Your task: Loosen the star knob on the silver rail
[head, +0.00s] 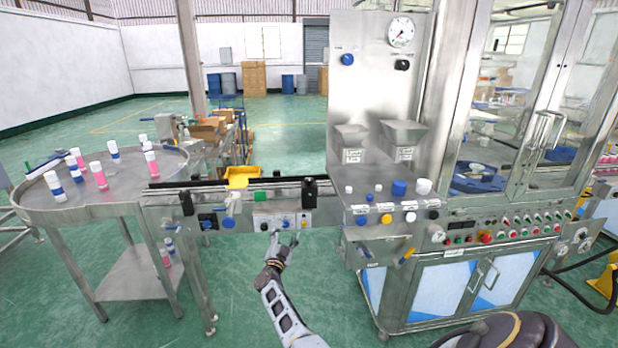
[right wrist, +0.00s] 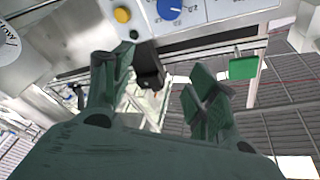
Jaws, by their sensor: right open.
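The silver rail (head: 240,207) runs across the middle of the head view, between the round table and the machine. A black clamp block (head: 309,192) sits at its right end; a black block (right wrist: 148,68) also shows between my fingers in the right wrist view. I cannot make out a star shape on any knob. My right gripper (head: 286,239) is open and empty, in front of and below the rail's control panel (head: 274,222). In the right wrist view its two fingers (right wrist: 155,78) stand apart, touching nothing that I can see. My left gripper is out of view.
A second black block (head: 187,203) is at the rail's left end. A yellow bin (head: 241,176) stands behind. The round table (head: 110,185) holds several bottles. Floor before the rail is clear.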

